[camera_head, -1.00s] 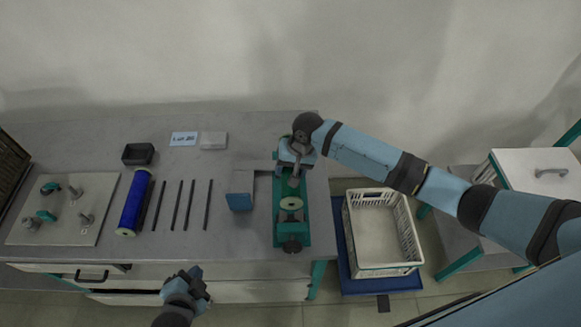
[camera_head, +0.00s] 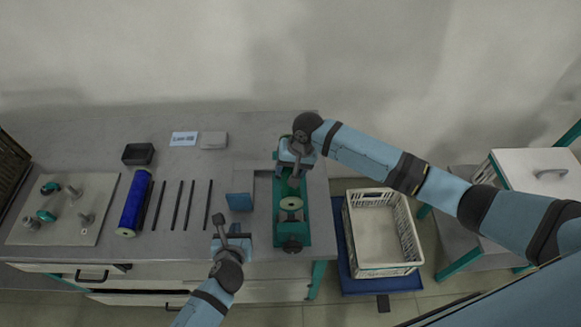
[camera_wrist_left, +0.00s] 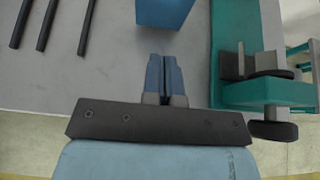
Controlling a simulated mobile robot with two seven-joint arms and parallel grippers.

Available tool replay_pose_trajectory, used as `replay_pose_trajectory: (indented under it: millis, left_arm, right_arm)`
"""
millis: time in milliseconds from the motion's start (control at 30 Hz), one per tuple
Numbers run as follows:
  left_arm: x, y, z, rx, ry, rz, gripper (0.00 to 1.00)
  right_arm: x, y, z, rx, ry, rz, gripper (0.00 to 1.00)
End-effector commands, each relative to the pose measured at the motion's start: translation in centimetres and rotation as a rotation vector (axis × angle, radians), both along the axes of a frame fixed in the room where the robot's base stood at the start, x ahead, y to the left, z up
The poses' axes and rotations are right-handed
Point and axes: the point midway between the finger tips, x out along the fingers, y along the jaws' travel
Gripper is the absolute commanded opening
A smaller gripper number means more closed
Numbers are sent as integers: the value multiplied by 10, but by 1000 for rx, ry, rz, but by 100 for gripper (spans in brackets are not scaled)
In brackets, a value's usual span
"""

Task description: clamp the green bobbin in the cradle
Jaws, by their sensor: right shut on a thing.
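The green cradle (camera_head: 304,234) stands near the table's right end, with a dark knob at its near end. A pale round flange (camera_head: 291,203) shows in it, apparently the green bobbin's near end; the rest is largely hidden by my right gripper. My right gripper (camera_head: 294,174) points down over the far half of the cradle and is shut; its fingertips are hard to see. My left gripper (camera_head: 226,226) is left of the cradle's near end, apart from it. In the left wrist view its fingers (camera_wrist_left: 165,62) are together and empty, left of the cradle (camera_wrist_left: 225,50).
A blue block (camera_head: 239,202) stands just beyond my left gripper. Several dark rods (camera_head: 190,205), a blue bobbin (camera_head: 133,203) and a plate with fittings (camera_head: 65,210) lie to the left. A pale crate (camera_head: 381,234) is on the right.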

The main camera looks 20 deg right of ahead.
Motion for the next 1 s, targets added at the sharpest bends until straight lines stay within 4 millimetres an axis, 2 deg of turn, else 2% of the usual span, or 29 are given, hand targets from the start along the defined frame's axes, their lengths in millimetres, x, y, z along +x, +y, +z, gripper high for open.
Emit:
replay_pose_trajectory:
  millis: [200, 433, 633, 1000]
  left_arm:
    - [28, -8, 1, -4, 0, 3, 0]
    - [49, -14, 0, -5, 1, 3, 0]
    - [56, -15, 0, -3, 2, 3, 0]
    - [56, -15, 0, -5, 2, 3, 0]
  right_arm:
    - [0, 0, 0, 1, -1, 0, 26]
    - [0, 0, 0, 1, -1, 0, 26]
    - [0, 0, 0, 1, -1, 0, 26]
    - [0, 0, 0, 1, -1, 0, 26]
